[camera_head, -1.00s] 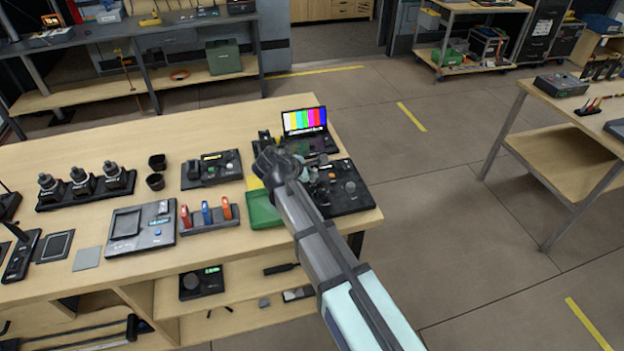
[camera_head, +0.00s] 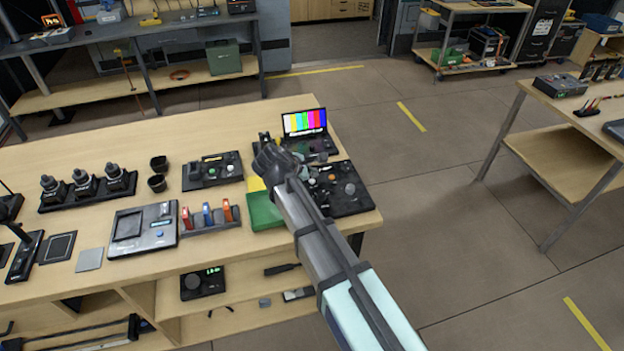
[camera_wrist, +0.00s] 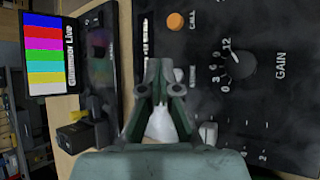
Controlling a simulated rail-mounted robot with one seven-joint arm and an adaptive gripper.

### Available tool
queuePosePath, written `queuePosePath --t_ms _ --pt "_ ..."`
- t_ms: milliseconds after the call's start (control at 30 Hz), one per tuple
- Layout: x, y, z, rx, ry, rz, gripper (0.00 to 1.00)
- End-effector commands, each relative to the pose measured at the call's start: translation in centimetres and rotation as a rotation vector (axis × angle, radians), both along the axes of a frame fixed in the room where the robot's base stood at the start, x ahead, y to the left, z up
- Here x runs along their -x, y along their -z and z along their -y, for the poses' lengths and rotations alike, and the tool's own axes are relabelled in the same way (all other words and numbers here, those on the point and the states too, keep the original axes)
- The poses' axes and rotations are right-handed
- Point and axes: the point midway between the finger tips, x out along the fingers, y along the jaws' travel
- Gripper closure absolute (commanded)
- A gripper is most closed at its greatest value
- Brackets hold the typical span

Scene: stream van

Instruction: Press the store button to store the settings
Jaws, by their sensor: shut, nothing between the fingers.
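A black control panel (camera_head: 352,198) lies at the right end of the wooden bench. In the wrist view the panel (camera_wrist: 285,105) carries a black GAIN knob (camera_wrist: 238,65) and an orange round CALL button (camera_wrist: 176,21). A partly covered label, perhaps STORE, shows next to my fingers, but I cannot make out its button. My gripper (camera_wrist: 164,68) is shut and empty, over the panel's left part. I cannot tell whether its tips touch the panel.
A laptop with colour bars (camera_head: 304,122) stands behind the panel; it also shows in the wrist view (camera_wrist: 50,50). A green tray (camera_head: 264,211) and a black device (camera_head: 212,171) lie to the left. Open floor lies right of the bench.

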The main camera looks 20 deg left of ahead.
Motion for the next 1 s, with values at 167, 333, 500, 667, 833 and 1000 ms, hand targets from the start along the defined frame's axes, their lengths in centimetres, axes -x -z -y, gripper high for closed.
queuePosePath --t_ms 167,333,500,667,833,1000 --pt "0.0 0.0 0.0 0.0 0.0 0.0 1.0" --pt "0.0 -0.4 0.0 0.0 0.0 0.0 1.0" --pt "0.0 -1.9 0.0 -0.001 0.0 0.001 1.0" --pt "0.0 -3.4 0.0 -0.001 0.0 0.001 1.0" --pt "0.0 -4.8 0.0 -0.001 0.0 0.001 1.0" --pt "0.0 -5.1 0.0 0.0 0.0 0.0 1.0"
